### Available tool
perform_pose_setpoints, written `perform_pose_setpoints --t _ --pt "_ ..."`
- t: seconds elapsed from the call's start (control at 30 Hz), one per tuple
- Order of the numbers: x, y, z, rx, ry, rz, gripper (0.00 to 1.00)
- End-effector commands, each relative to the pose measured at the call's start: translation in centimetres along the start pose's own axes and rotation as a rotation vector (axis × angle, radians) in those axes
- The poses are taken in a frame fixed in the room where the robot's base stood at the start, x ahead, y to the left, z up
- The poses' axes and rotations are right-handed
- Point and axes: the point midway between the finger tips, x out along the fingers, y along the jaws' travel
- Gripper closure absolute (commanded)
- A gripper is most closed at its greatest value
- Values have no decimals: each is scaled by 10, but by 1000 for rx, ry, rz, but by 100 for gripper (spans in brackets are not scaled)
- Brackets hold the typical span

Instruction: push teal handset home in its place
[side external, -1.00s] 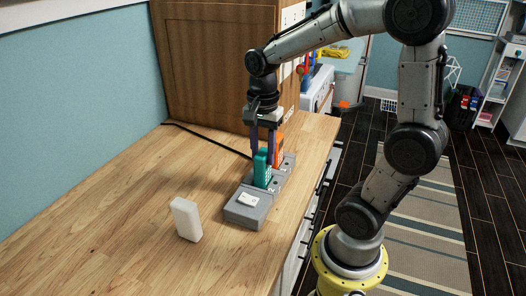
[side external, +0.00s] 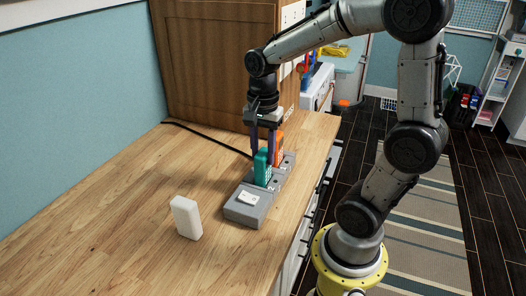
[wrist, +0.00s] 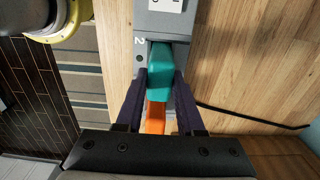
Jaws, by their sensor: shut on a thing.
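The teal handset (side external: 262,167) stands upright in the slot marked 2 of the grey charging dock (side external: 241,211). In the wrist view the teal handset (wrist: 161,70) lies between my two fingers, with the grey dock (wrist: 166,24) around and above it. My gripper (side external: 263,153) points down and is shut on the upper part of the handset. The fingers also show in the wrist view (wrist: 160,90). How deep the handset sits in its slot is hidden.
An orange handset (side external: 278,146) stands in the dock behind the teal one, close to my fingers. A white block (side external: 186,218) stands on the wooden counter (side external: 120,225) left of the dock. A black cable (side external: 205,136) runs behind. The counter's left part is clear.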

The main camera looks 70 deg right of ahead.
Motion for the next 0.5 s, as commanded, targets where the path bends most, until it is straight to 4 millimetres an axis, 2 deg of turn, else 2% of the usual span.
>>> perform_pose_setpoints --t 0.1,0.13,0.3,0.5 --pt "-1 0 0 0 0 -1 100" --pt "-1 0 0 0 0 -1 59" --pt "-1 0 0 0 0 -1 29" --pt "0 0 0 0 0 -1 28"
